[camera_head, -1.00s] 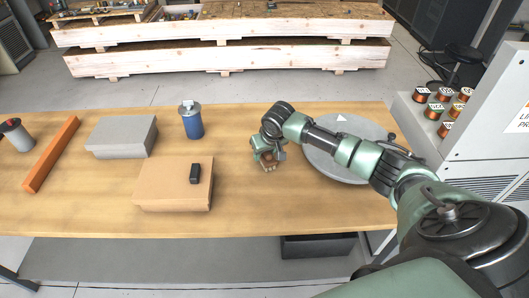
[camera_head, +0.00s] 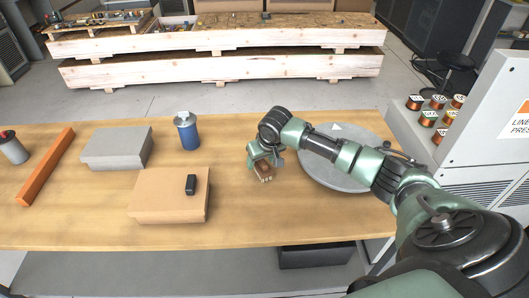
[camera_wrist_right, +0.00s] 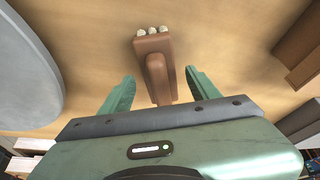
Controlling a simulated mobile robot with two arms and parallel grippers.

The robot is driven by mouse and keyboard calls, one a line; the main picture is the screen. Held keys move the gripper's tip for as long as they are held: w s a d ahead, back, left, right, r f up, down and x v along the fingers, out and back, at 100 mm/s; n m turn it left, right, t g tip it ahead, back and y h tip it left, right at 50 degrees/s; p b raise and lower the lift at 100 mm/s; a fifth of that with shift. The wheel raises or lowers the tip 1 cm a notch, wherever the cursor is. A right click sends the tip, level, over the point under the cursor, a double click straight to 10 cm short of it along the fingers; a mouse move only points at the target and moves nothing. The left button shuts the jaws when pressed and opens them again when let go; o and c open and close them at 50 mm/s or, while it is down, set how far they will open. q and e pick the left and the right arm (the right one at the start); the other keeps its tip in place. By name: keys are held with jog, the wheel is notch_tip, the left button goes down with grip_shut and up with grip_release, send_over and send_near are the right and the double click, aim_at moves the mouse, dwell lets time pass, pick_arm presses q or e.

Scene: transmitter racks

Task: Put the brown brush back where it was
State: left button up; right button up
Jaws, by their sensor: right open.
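The brown brush (camera_wrist_right: 154,62) lies on the wooden table (camera_head: 100,225) with its pale bristle tufts pointing away from my right gripper. In the right wrist view its handle reaches between the two green fingers of the right gripper (camera_wrist_right: 160,90), with gaps on both sides. In the head view the right gripper (camera_head: 264,166) hangs low over the table's middle, and the brush (camera_head: 265,174) shows only partly beneath it. The right gripper is open and does not hold the brush. My left gripper is not in view.
A cardboard box (camera_head: 165,205) with a small black item (camera_head: 191,184) stands left of the gripper. A round grey disc (camera_head: 318,168) lies at right under my arm. A blue canister (camera_head: 187,132), grey box (camera_head: 115,148) and orange bar (camera_head: 45,170) stand farther left.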

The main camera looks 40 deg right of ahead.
jog(key=v, duration=0.9)
jog(key=shift+s+r, duration=0.15)
jog(key=shift+r, duration=0.25)
